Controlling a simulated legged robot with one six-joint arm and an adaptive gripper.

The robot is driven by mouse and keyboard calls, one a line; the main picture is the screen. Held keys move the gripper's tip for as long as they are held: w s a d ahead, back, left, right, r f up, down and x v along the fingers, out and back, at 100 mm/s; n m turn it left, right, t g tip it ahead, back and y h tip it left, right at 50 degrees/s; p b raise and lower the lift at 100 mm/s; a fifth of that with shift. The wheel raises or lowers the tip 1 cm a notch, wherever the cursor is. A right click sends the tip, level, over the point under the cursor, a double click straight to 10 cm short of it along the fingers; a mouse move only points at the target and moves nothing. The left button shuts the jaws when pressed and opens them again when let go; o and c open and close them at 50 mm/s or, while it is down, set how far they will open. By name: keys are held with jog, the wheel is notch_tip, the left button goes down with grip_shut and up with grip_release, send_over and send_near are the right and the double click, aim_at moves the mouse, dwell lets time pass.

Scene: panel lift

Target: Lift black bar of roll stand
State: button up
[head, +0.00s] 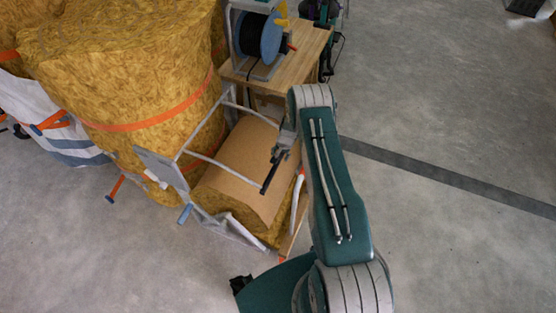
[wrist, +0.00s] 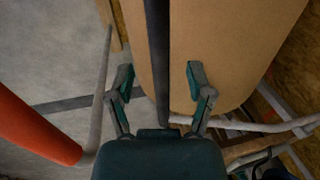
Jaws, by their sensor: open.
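The roll stand (head: 160,166) has a pale metal frame and carries a roll of brown sheet (head: 232,172). Its black bar (head: 269,178) slants across the right side of the roll. My gripper (head: 284,147) is at the bar's upper end, partly hidden by my own arm. In the wrist view my gripper (wrist: 159,70) is open, one finger on each side of the black bar (wrist: 158,35). The bar runs lengthwise between the fingers with gaps on both sides. Its depth relative to the fingertips is hard to tell. The brown sheet (wrist: 225,50) lies behind it.
Large yellow-brown bales (head: 130,80) with orange straps stand left. A wooden table (head: 305,45) with a blue cable reel (head: 258,38) stands behind. Grey tubes (wrist: 100,100) and an orange tube (wrist: 35,125) are near my gripper. Concrete floor at right (head: 450,110) is clear.

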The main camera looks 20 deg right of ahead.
jog(key=shift+w+a+f, duration=0.15)
jog(key=shift+f, duration=1)
jog(key=shift+w+a+f, duration=0.1)
jog(key=shift+w+f, duration=0.05)
jog(key=shift+f, duration=0.95)
grip_shut()
